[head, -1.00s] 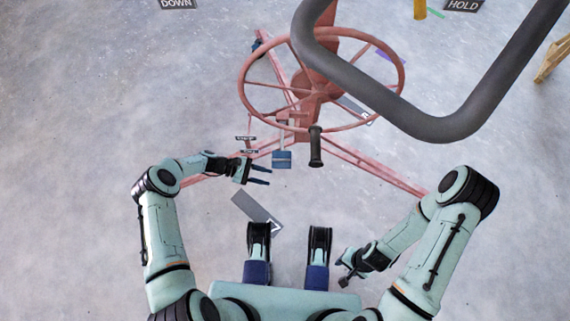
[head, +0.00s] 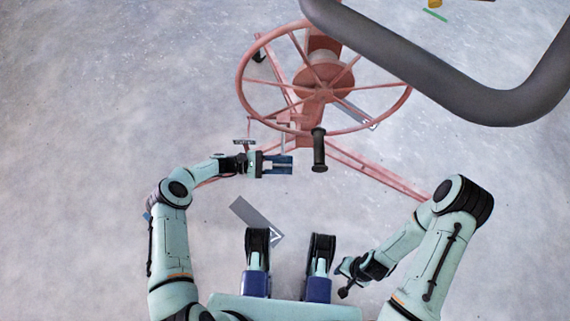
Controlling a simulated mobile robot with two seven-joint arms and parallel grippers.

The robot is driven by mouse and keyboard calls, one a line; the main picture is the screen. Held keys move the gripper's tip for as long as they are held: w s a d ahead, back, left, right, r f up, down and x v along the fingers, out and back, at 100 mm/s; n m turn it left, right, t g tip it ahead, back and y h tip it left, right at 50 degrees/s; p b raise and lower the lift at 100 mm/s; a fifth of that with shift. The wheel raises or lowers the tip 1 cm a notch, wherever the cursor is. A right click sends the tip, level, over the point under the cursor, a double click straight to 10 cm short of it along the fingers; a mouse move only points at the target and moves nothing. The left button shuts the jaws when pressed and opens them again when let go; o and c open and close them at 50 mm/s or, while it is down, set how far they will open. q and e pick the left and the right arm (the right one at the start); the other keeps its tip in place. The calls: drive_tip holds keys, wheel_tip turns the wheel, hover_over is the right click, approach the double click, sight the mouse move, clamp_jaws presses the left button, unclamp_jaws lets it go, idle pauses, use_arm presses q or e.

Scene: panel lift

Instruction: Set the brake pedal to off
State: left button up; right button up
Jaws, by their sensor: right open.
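The blue brake pedal (head: 284,160) hangs from a thin arm below the red frame, near the middle of the head view. My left gripper (head: 279,165) reaches it from the left, and its fingers overlap the pedal. The two are close in colour, so I cannot tell whether the fingers close on it. Small dark labels (head: 243,142) sit just left of the pedal, partly beside my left wrist. My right gripper (head: 347,276) is open and empty, low over the floor at the right of my base.
A large red handwheel (head: 243,95) with a dark upright handle (head: 319,150) stands just above and right of the pedal. A thick grey bar (head: 450,95) crosses the upper right. Red legs (head: 385,178) spread low. A grey arrow plate (head: 256,220) lies on open floor.

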use_arm(q)
drive_tip(key=shift+d, duration=1.2)
clamp_jaws()
